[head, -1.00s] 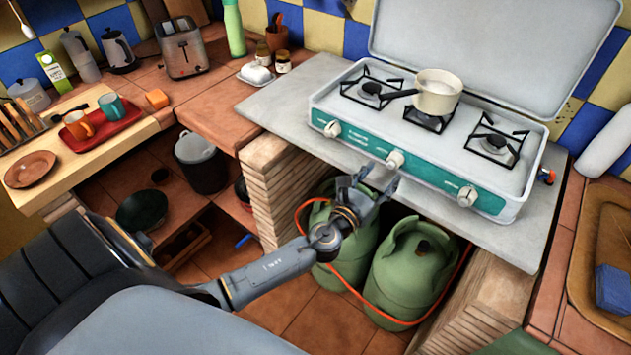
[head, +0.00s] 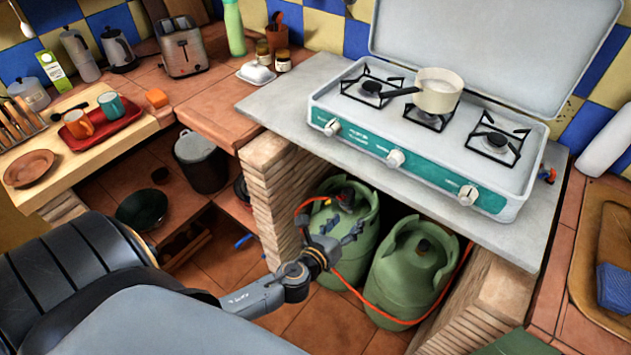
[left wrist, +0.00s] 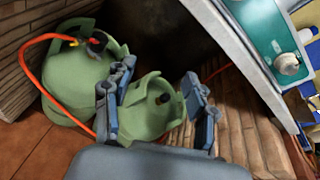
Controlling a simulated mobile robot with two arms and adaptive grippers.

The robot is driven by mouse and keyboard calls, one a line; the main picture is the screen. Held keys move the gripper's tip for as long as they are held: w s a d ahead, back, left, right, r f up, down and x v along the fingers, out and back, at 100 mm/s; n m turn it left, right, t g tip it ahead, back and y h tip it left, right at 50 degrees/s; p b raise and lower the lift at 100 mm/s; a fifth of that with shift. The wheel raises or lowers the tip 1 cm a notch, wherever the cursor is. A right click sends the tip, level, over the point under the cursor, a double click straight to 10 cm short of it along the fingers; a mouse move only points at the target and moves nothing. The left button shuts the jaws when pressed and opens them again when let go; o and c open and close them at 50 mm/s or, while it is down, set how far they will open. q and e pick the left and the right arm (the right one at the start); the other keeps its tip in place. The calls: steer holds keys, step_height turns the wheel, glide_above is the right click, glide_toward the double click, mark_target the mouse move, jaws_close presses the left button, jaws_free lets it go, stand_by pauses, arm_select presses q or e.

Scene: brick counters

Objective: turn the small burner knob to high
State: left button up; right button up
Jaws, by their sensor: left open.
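The camping stove (head: 360,140) has a teal front panel with three white knobs: left knob (head: 332,128), middle knob (head: 395,158) and right knob (head: 467,195). Its burners are left (head: 372,87), middle under the pot, and right (head: 497,142); I cannot tell for sure which is small. My left gripper (head: 347,218) is open and empty, below the counter edge in front of the gas bottles, apart from all knobs. In the left wrist view its fingers (left wrist: 159,78) are spread, and one white knob (left wrist: 287,64) shows at upper right. My right gripper is not in view.
A cream pot (head: 439,92) sits at the middle burner, handle pointing left. Green gas bottles (head: 412,268) with an orange hose stand under the grey counter slab (head: 290,100), between brick piers (head: 280,195). The raised stove lid (head: 500,45) stands behind.

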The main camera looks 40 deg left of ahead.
arm_select(q)
steer(key=s+a+f+n+g, duration=0.1)
steer(key=s+f+n, duration=0.2)
steer(key=f, duration=0.2)
steer(key=s+a+f+n+g+p, duration=0.1)
steer(key=s+f+n+g, duration=0.1)
steer(key=f, duration=0.4)
steer(key=s+a+f+n+g, duration=0.1)
steer(key=s+f+n+g, duration=0.1)
steer(key=f, duration=0.4)
steer(key=shift+s+f+n+y, duration=0.2)
steer(key=shift+s+n+y, duration=0.2)
steer(key=shift+s+n, duration=0.6)
steer(key=shift+w+f, duration=0.1)
steer(key=shift+w, duration=0.05)
steer(key=s+d+f+n+g, duration=0.1)
steer(key=s+f+n+g, duration=0.2)
steer(key=s+f+n, duration=0.3)
steer(key=s+f+n+g, duration=0.3)
steer(key=s+f+n, duration=0.4)
steer(key=s, duration=0.8)
steer(key=s+d+f+n+g+h, duration=0.1)
steer(key=s+f+n+g, duration=0.1)
steer(key=s+f+n, duration=0.4)
steer(key=s+f, duration=0.1)
steer(key=s, duration=0.4)
steer(key=shift+s+d+n+g, duration=0.25)
steer(key=shift+d+n+g, duration=0.05)
steer(key=shift+d+g, duration=0.1)
steer(key=shift+w, duration=0.1)
